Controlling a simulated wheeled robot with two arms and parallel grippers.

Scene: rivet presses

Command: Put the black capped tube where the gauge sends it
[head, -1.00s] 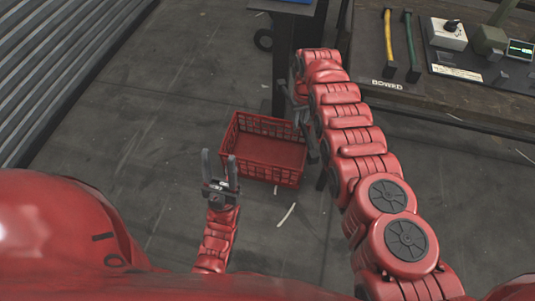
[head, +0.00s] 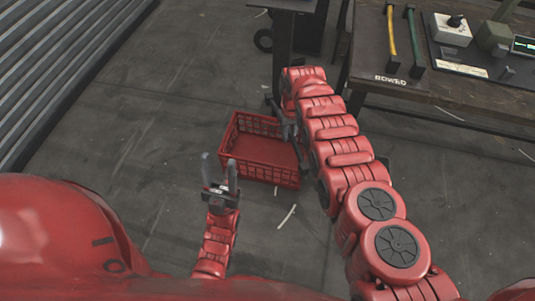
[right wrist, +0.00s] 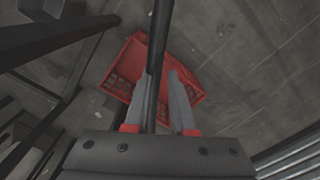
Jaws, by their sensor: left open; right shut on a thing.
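The black capped tube (right wrist: 160,35) shows in the right wrist view as a long dark rod between the fingers of my right gripper (right wrist: 160,76), which is shut on it. In that view the tube lies across the picture of the red crate (right wrist: 122,66); I cannot tell its height above it. In the head view my right gripper (head: 281,118) is at the back right edge of the red crate (head: 236,165), and the tube is hard to make out. My left gripper (head: 220,172) is open and empty, in front of the crate. The gauge's green display (head: 523,45) is at the upper right.
A workbench (head: 440,95) stands at the right. A dark stand (head: 283,60) rises behind the crate. The floor left of the crate is clear.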

